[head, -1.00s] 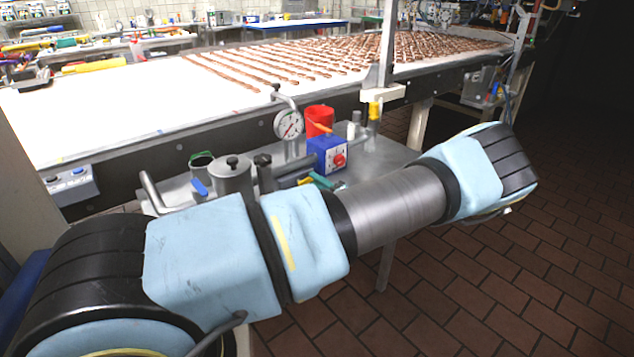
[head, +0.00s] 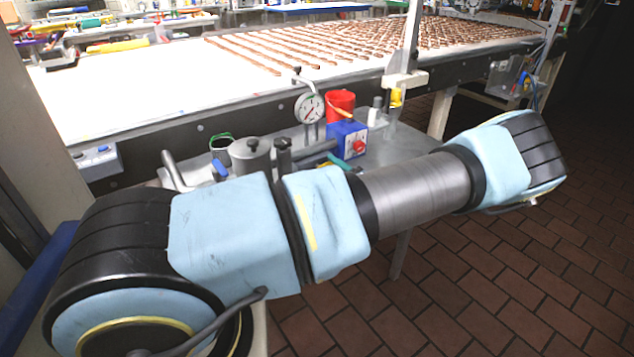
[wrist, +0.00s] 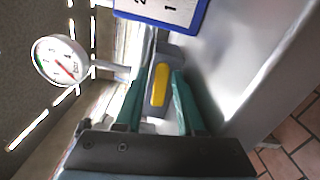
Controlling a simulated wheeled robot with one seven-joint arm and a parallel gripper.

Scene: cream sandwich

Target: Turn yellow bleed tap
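The yellow bleed tap (wrist: 159,86) is a small rounded yellow handle on a grey metal fitting in the wrist view. My gripper (wrist: 155,82) has two green fingers, spread apart, one on each side of the tap with gaps visible. The tap lies between the fingertips or just beyond them; the depth is hard to tell. In the head view my arm hides most of the gripper and tap; only a bit of green finger (head: 343,164) shows above the arm.
A round pressure gauge (head: 309,108) stands on the pipework, with a blue box (head: 345,136) with a red knob and a red cup (head: 340,103) close by. A lidded metal pot (head: 250,155) stands left. The conveyor (head: 150,95) runs behind.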

